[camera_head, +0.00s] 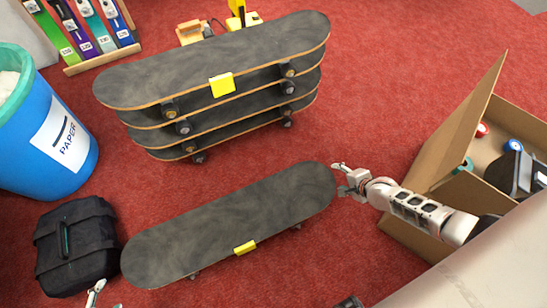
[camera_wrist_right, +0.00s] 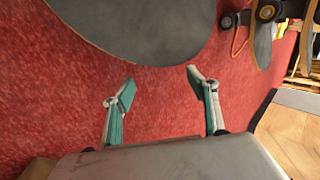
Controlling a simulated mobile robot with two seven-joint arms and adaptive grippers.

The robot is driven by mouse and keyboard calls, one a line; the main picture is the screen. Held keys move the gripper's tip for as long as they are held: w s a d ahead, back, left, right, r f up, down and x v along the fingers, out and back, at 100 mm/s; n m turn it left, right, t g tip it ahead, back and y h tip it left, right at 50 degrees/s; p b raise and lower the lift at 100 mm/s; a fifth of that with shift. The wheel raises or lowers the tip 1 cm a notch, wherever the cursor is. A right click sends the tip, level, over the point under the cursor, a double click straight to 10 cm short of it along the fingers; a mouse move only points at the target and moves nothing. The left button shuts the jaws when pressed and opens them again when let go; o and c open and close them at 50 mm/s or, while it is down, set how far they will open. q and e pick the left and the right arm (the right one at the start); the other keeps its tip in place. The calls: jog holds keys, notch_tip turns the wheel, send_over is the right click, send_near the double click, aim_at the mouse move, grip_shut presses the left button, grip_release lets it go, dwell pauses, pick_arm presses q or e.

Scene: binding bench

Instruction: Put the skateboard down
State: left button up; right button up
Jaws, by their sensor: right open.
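A single dark grey skateboard (camera_head: 220,228) with a yellow tag on its near edge appears to stand wheels down on the red carpet, in front of a stack. Its rounded right end also shows at the top of the right wrist view (camera_wrist_right: 135,25). My right gripper (camera_head: 341,178) is just beyond that end, apart from it. Its two teal fingers are spread in the wrist view (camera_wrist_right: 160,86), with only carpet between them. Part of my left gripper (camera_head: 96,291) shows at the lower left edge, near the board's left end; its jaws are mostly out of frame.
A stack of several skateboards (camera_head: 225,62) stands behind. A blue paper bin (camera_head: 25,125) and a black bag (camera_head: 72,245) are at left. An open cardboard box (camera_head: 455,125) with items inside is at right. A rack (camera_head: 100,62) is at the upper left. Carpet at lower centre-right is clear.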

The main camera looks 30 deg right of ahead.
jog(key=v, duration=1)
jog(key=shift+d+r, duration=0.15)
jog(key=shift+r, duration=0.15)
jog(key=shift+s, duration=0.1)
